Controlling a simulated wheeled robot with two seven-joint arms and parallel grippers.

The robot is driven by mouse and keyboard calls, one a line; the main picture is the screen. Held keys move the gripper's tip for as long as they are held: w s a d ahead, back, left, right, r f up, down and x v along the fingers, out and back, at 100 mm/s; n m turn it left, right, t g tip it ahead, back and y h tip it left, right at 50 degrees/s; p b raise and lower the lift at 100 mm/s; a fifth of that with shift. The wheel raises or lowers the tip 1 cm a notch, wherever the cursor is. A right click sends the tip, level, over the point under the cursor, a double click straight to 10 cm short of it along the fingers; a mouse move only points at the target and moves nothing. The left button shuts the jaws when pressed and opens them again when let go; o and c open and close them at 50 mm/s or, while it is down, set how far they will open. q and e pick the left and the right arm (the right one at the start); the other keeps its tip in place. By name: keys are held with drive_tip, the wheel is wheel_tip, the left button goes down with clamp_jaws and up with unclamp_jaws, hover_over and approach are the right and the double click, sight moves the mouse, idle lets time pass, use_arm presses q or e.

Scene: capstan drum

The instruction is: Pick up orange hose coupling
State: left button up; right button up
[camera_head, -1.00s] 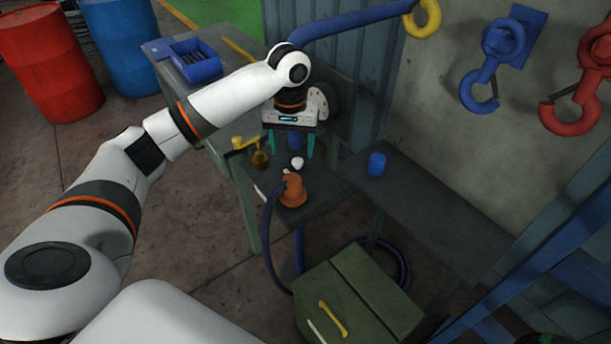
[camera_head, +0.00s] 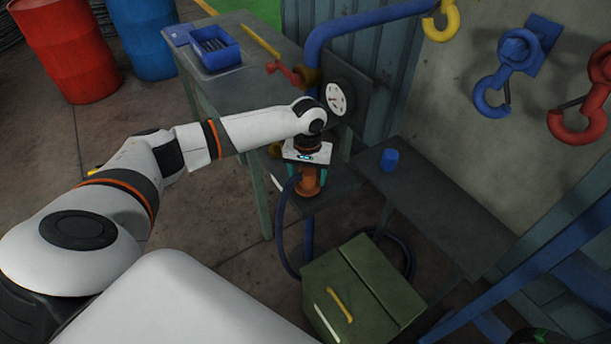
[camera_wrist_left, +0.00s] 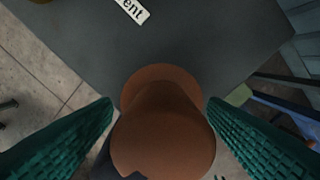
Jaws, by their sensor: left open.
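The orange hose coupling (camera_head: 308,184) stands on a small dark shelf (camera_head: 330,196), with a dark blue hose (camera_head: 283,215) running down from it. My left gripper (camera_head: 306,178) is open and directly above the coupling, its fingers pointing down on either side. In the left wrist view the coupling (camera_wrist_left: 163,125) fills the space between the two green fingers (camera_wrist_left: 160,128). A gap to each finger seems visible near the tips, and the coupling looks upright. In the head view the gripper body hides the coupling's upper part. My right gripper is not in view.
A blue cup-like object (camera_head: 390,160) stands on the dark bench (camera_head: 440,205) to the right. A green box (camera_head: 360,285) with a yellow handle sits below in front. A gauge (camera_head: 339,98) and blue pipe (camera_head: 365,22) are behind the arm. A white label (camera_wrist_left: 132,10) lies on the shelf.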

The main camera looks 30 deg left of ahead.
sight(307, 169)
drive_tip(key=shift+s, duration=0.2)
use_arm(q)
drive_tip(key=c, duration=1.2)
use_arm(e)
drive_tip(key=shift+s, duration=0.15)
use_arm(q)
drive_tip(key=shift+w+r, duration=0.1)
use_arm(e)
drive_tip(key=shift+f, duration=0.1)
